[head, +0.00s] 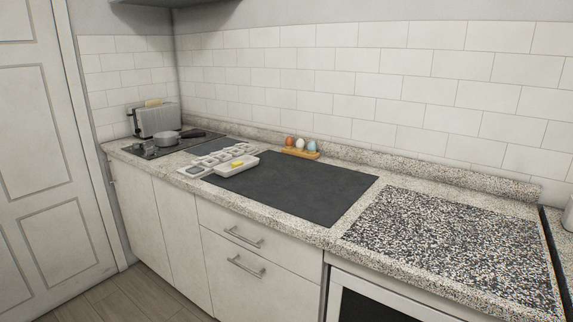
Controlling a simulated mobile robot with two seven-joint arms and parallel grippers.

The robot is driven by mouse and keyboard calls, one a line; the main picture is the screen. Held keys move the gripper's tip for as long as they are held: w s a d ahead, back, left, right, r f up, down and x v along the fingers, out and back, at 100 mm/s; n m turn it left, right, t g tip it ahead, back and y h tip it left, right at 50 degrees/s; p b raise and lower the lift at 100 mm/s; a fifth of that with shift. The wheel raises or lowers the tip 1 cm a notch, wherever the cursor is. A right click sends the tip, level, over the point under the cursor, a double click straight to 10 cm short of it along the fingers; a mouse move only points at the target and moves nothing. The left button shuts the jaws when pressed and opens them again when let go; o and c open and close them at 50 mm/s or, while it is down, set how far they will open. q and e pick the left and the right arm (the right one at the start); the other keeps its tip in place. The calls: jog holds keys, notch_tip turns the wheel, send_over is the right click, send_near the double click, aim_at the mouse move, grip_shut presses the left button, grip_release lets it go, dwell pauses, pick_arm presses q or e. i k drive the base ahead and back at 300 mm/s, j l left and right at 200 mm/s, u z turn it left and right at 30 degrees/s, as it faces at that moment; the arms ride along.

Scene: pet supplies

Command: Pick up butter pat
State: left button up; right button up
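A small yellow butter pat (237,164) appears to lie in a white rectangular dish (228,171) on the counter, left of the middle of the head view. The dish stands at the left end of a dark mat (310,188). The butter is small and its fine shape is hard to make out. Neither of my grippers shows in this view.
A pale compartment tray (205,161) sits beside the dish. A wooden holder with several coloured eggs (300,147) stands behind the mat. A pan (167,138) and toaster (157,120) stand at the far left. The speckled counter area (450,245) at right is clear.

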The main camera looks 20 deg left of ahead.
aim_at(234, 165)
jog(key=i+j+z, duration=0.1)
jog(key=j+z, duration=0.5)
jog(key=z, duration=0.15)
jog(key=j+z, duration=0.35)
jog(key=j, duration=0.4)
jog(key=k+j+z, duration=0.1)
jog(key=j, duration=0.65)
